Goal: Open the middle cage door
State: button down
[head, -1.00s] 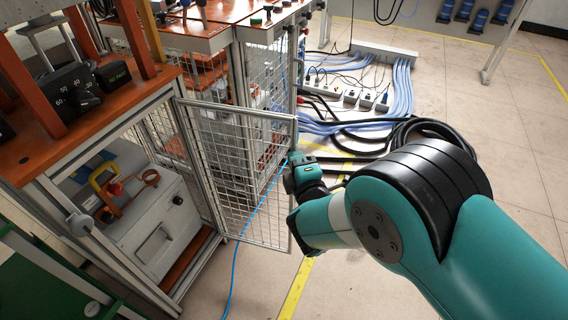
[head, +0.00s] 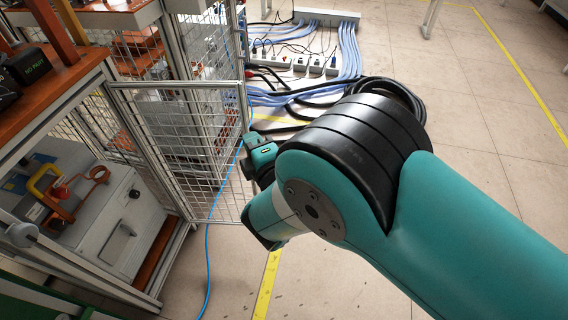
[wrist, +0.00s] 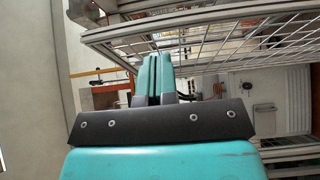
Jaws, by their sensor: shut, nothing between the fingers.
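The wire-mesh cage door (head: 185,135) with its grey metal frame stands swung wide open in the head view, hinged on the cabinet post at its left. The open cage (head: 90,200) shows a grey box inside with a yellow handle and an orange clamp. My gripper (wrist: 158,75) is in the wrist view with its two teal fingers together and nothing between them. The mesh door (wrist: 210,35) lies beyond and above the fingers there. In the head view my wrist is beside the door's free edge, and the fingertips are hidden. I cannot tell whether they touch the door.
A second mesh cage (head: 200,40) stands behind the door. Power strips (head: 300,62) and coiled black hoses (head: 385,90) lie on the floor at the back. A blue cable (head: 209,260) runs along the floor by the door. The floor at right is clear.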

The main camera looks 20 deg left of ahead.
jog(key=s+d+b, duration=0.3)
jog(key=d+b, duration=0.5)
jog(key=b, duration=0.4)
jog(key=shift+s, duration=0.35)
jog(key=w+d+r+m+t+h, duration=0.1)
jog(key=w+d+r+m+h, duration=0.1)
jog(key=w+d+m+h, duration=0.45)
jog(key=w+d+r+m+t+h, duration=0.15)
jog(key=w+d+m+h, duration=0.3)
jog(key=d+m, duration=0.45)
jog(key=s+d+m+g+h, duration=0.2)
jog(key=d+m+g, duration=0.25)
jog(key=d, duration=0.55)
jog(key=s+d+r+m+g+y, duration=0.1)
jog(key=s+d+r+g+y, duration=0.3)
jog(key=s, duration=0.6)
jog(key=s+d+r+g+h, duration=0.15)
jog(key=s+g, duration=0.35)
jog(key=s, duration=0.6)
notch_tip(320, 180, up, 32)
jog(key=p, duration=3.1)
jog(key=shift+d+y, duration=0.35)
jog(key=shift+d, duration=0.05)
